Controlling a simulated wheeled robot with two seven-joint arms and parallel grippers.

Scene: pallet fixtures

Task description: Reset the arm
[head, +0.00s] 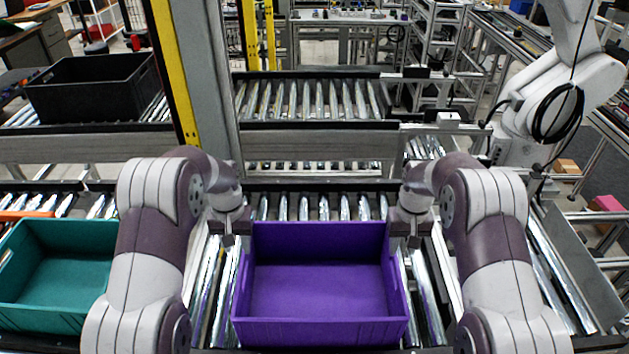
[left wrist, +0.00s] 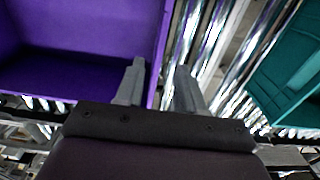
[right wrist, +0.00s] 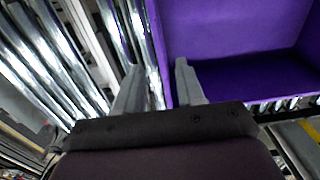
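A purple crate (head: 318,331) stands empty on the roller conveyor in the middle of the head view. My left gripper (head: 230,238) points down at its left wall near the far corner. In the left wrist view its two fingers (left wrist: 158,82) are apart, with the purple wall (left wrist: 160,50) between them in the picture. My right gripper (head: 412,238) points down at the right wall near the far corner. Its fingers (right wrist: 157,80) are also apart around the line of the wall (right wrist: 157,45). I cannot tell whether any finger touches the crate.
A teal crate (head: 40,312) sits at the left on the rollers. A black crate (head: 90,88) stands on another conveyor farther back. A yellow-edged post (head: 180,75) rises behind my left arm. A white robot arm (head: 570,75) stands at the back right.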

